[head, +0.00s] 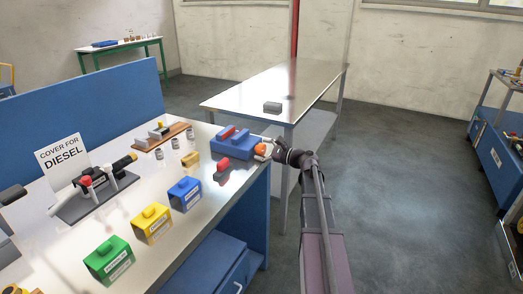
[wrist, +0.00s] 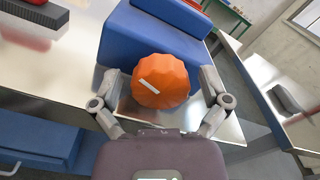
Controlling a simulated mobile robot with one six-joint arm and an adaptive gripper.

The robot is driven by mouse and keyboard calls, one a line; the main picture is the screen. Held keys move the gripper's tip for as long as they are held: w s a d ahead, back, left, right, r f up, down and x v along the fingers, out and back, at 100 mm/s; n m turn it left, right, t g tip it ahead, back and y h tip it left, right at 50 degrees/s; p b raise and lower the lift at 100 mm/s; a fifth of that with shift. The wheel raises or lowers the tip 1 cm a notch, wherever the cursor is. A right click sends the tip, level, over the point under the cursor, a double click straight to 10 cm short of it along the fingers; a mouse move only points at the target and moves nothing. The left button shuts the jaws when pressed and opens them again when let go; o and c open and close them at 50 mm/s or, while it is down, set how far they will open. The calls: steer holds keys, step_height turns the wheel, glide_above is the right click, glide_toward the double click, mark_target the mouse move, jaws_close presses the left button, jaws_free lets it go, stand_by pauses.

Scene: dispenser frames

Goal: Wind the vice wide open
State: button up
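The blue vice (head: 232,149) stands at the right end of the bench, with a red piece on its top. Its faceted orange knob (head: 261,150) sticks out toward my gripper. In the wrist view the knob (wrist: 160,84) is in the middle, with a pale mark on its face, in front of the blue vice body (wrist: 150,38). My gripper (wrist: 160,90) is open, with one finger on each side of the knob and a small gap on both sides. How far apart the jaws are I cannot tell.
A red and dark piece (head: 222,168) lies on the bench beside the vice. Blue (head: 185,194), yellow (head: 152,224) and green (head: 108,260) boxes line the bench front. A metal table (head: 285,88) with a grey block (head: 272,107) stands behind. Open floor lies to the right.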

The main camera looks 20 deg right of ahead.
steer(key=shift+s, duration=0.1)
stand_by(0.3)
steer(key=v, duration=1.2)
steer(key=shift+d, duration=0.1)
steer(key=m, duration=0.2)
steer(key=s+d+m, duration=0.1)
steer(key=m, duration=0.2)
steer(key=shift+s+d+f, duration=0.2)
stand_by(0.3)
steer(key=shift+w, duration=0.1)
steer(key=x, duration=1.3)
steer(key=shift+w+a, duration=0.25)
steer(key=shift+a, duration=0.05)
steer(key=c, duration=1.1)
